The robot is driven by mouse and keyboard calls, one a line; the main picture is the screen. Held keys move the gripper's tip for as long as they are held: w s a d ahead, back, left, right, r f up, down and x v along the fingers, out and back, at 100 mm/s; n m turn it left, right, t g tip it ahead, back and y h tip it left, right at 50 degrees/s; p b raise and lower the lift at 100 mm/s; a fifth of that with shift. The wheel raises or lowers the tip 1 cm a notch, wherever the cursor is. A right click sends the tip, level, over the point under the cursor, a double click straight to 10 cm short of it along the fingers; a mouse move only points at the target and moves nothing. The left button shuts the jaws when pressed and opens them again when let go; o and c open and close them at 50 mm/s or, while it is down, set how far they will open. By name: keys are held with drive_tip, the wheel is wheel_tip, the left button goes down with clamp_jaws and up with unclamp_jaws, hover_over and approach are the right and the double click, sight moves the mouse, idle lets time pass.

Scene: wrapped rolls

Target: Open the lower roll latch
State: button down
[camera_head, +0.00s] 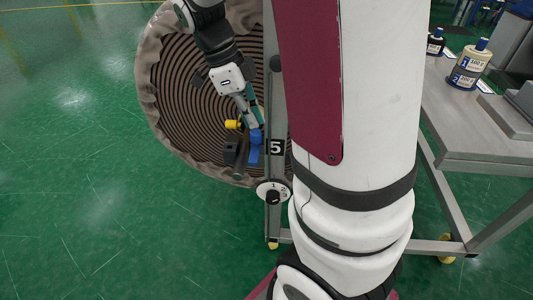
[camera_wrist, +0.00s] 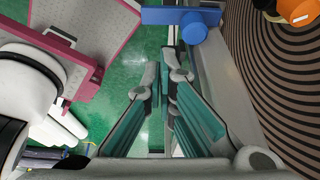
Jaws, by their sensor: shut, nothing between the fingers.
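The wrapped roll (camera_head: 190,100) shows its spiral end behind a grey metal post (camera_head: 272,215); it also fills the right of the wrist view (camera_wrist: 262,90). A blue latch piece (camera_head: 254,153) sits near the roll's lower middle, beside the post. The wrist view shows it as a blue bar with a round knob (camera_wrist: 193,28). A yellow knob (camera_head: 232,124) is just left of it, orange in the wrist view (camera_wrist: 300,10). My gripper (camera_head: 257,122) is shut and empty, right at the blue latch in the head view; I cannot tell whether they touch. Its teal-padded fingers (camera_wrist: 164,72) point toward the latch.
A grey table (camera_head: 470,135) with bottles (camera_head: 469,64) stands at the right. My white column blocks the middle of the head view. The green floor at left is clear.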

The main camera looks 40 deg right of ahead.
sight(255, 143)
drive_tip(key=b+x, duration=0.2)
drive_tip(key=x, duration=0.8)
drive_tip(key=shift+b, duration=0.3)
drive_tip(key=shift+w+a+m+y+p, duration=0.35)
drive_tip(key=shift+a+m+p, duration=0.35)
drive_tip(key=shift+m, duration=0.5)
drive_tip(key=shift+r, duration=0.1)
